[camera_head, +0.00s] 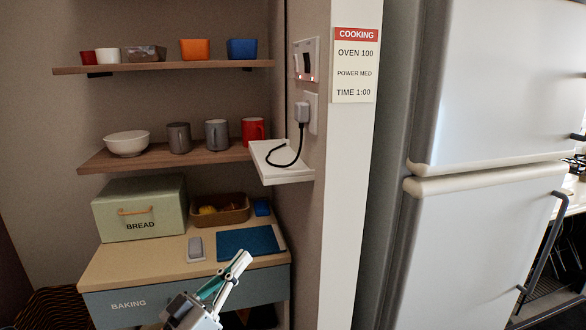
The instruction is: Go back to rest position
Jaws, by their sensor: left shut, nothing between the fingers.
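My left gripper (240,262) is at the bottom middle of the head view, in front of the cabinet with the BAKING drawer (128,304). Its fingers are together with nothing between them, pointing up and to the right. In the picture it overlaps the front edge of the wooden counter (130,268). My right gripper is not in the view.
On the counter are a green bread box (140,208), a basket (232,215), a grey device (196,247) and a blue mat (246,241). Shelves above hold mugs and a white bowl (127,143). A white fridge (490,240) stands at right, beyond a wall edge (345,220).

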